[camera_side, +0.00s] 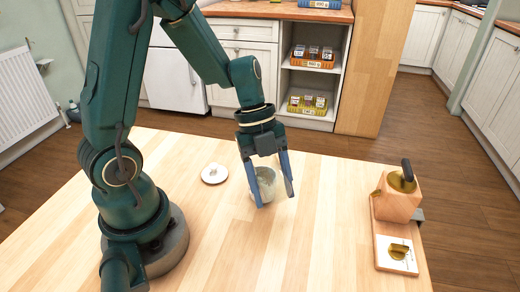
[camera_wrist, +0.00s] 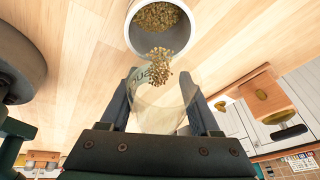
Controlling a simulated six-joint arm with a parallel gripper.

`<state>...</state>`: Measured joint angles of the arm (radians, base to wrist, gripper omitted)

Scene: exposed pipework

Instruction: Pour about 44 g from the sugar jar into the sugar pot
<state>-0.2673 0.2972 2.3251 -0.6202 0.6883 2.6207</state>
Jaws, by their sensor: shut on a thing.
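My gripper (camera_side: 275,198) points down over the table, its blue fingers shut on the clear glass sugar jar (camera_wrist: 160,108). In the wrist view the jar is tilted with its mouth towards the white sugar pot (camera_wrist: 133,34). A clump of tan grains (camera_wrist: 158,66) is at the jar's mouth, beside the pot's rim. The rest of the jar looks nearly clear. More grains (camera_wrist: 158,16) lie inside the pot. In the side view the pot (camera_side: 265,180) shows between and behind the fingers; jar and pot overlap there and are hard to separate.
A small white lid-like disc (camera_side: 214,173) lies on the table left of the gripper. The front middle table is clear.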

